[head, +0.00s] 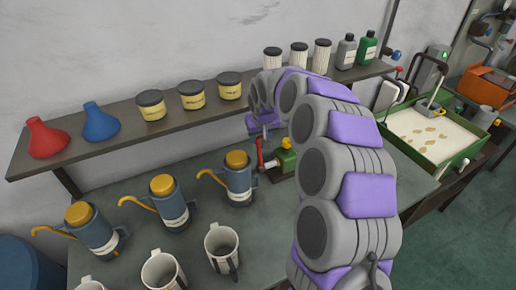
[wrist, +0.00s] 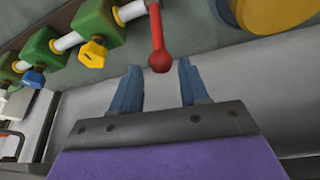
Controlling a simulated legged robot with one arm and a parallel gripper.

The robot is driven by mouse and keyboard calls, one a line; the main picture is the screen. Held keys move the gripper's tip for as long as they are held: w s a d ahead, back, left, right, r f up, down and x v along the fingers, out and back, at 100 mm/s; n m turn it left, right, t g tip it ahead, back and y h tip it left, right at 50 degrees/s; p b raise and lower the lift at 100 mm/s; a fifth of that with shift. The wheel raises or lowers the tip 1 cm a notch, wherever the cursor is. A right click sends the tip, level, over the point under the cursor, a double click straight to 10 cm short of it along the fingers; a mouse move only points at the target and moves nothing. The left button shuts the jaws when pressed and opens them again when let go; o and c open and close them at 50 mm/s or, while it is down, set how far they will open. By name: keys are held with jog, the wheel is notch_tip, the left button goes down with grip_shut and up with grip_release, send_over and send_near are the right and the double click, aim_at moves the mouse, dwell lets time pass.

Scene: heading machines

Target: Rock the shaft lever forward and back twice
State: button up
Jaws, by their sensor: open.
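The shaft lever is a red rod with a round red knob (wrist: 160,58), fixed to a white shaft (wrist: 131,11) that runs through green blocks (wrist: 93,25). In the head view the red lever (head: 260,152) stands at the left end of the green unit (head: 285,160) on the bench. My gripper (wrist: 160,69) is open, its two blue fingers apart. In the wrist view the knob appears at the gap between the fingertips; I cannot tell whether it lies within their depth. In the head view my arm hides part of the unit, and the fingers are hard to make out.
Several blue jugs with yellow lids (head: 240,178) and white mugs (head: 222,246) stand on the bench to the left. A shelf (head: 125,118) with flasks, jars and bottles runs behind. A green tray (head: 462,160) of pale liquid lies to the right.

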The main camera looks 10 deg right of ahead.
aim_at(258, 146)
jog(key=b+x, duration=0.1)
jog(key=x, duration=0.7)
jog(key=shift+w+f, duration=0.15)
jog(key=shift+f, duration=0.15)
jog(key=shift+c, duration=0.4)
grip_shut()
